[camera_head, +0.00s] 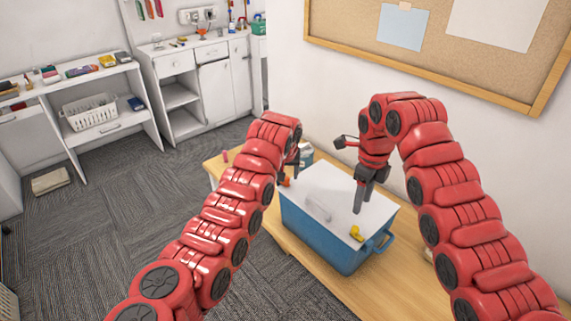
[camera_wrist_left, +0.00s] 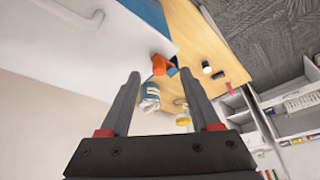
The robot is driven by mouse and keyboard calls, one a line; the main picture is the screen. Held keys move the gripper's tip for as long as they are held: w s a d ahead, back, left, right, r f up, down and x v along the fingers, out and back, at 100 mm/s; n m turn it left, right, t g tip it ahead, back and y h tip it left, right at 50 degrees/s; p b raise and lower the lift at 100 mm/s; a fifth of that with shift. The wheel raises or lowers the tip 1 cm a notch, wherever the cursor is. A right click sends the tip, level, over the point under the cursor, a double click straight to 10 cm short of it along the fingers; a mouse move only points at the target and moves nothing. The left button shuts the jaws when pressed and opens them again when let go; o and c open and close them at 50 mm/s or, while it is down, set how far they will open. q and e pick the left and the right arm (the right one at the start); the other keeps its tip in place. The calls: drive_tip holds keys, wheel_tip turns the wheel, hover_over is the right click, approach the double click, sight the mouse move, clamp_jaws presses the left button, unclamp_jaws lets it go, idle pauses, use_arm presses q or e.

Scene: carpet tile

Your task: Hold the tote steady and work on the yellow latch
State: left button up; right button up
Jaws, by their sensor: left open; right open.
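The blue tote (camera_head: 318,237) with a white lid stands on the wooden table; part of it shows in the left wrist view (camera_wrist_left: 150,12). The yellow latch (camera_head: 357,233) is at the lid's near right edge. An orange latch (camera_head: 284,180) is at the far left edge, also in the left wrist view (camera_wrist_left: 160,65). My left gripper (camera_head: 289,172) is open near the orange latch, its fingers (camera_wrist_left: 160,76) on either side of it in the picture; contact cannot be told. My right gripper (camera_head: 361,200) points down above the lid, behind the yellow latch and apart from it.
The wooden table (camera_head: 340,287) has small items behind the tote, including a blue and white container (camera_wrist_left: 150,97). A wall with a corkboard (camera_head: 465,48) rises behind. White shelves with a basket (camera_head: 90,112) stand at the left. Carpet between is mostly clear.

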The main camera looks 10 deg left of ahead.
sight(286, 181)
use_arm(q)
drive_tip(key=x, duration=0.3)
drive_tip(key=shift+w+d, duration=0.1)
drive_tip(key=shift+x, duration=1)
drive_tip(key=shift+c, duration=0.2)
clamp_jaws()
idle(0.5)
